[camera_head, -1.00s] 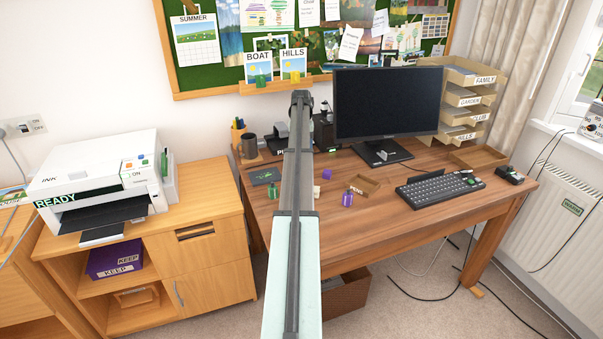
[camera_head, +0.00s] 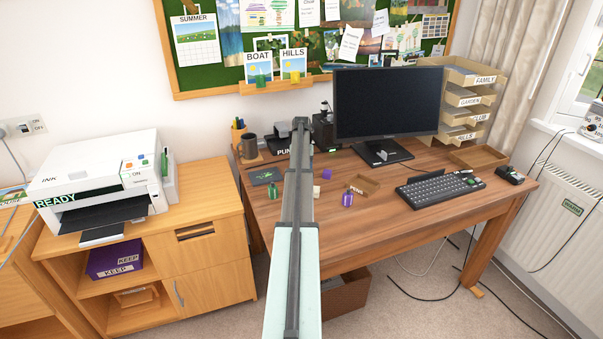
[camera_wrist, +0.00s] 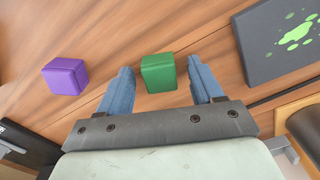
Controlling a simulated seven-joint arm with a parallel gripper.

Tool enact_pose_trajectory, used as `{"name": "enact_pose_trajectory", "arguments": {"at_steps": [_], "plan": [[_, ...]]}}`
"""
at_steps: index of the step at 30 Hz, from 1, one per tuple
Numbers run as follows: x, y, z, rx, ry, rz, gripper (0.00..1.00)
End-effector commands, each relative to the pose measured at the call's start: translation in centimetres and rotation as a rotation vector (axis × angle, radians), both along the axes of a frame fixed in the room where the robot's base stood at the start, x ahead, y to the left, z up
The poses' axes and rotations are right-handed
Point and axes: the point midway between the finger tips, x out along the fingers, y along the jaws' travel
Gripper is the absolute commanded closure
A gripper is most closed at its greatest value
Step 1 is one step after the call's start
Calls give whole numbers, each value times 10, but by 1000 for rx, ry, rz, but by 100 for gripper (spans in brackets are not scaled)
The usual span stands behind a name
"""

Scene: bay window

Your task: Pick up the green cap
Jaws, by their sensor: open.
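The green cap (camera_wrist: 158,73), a small green block, lies on the wooden desk in the wrist view. My gripper (camera_wrist: 159,66) is open, its two blue fingers showing on either side of the cap with a gap at each side. I cannot tell how far the fingertips are above the desk. In the head view my arm hides the cap and the fingers.
A purple block (camera_wrist: 65,76) lies left of the green cap; a dark mat with green splats (camera_wrist: 284,37) lies right. The monitor (camera_head: 388,103) stands behind.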

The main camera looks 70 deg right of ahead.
Motion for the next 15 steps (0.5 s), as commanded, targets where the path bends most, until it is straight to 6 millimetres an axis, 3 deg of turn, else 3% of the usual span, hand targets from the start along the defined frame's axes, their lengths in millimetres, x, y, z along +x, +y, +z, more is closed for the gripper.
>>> {"name": "enact_pose_trajectory", "arguments": {"at_steps": [5,15], "plan": [[0,0,0,0,0,0,34],[0,0,0,0,0,0,67]]}}
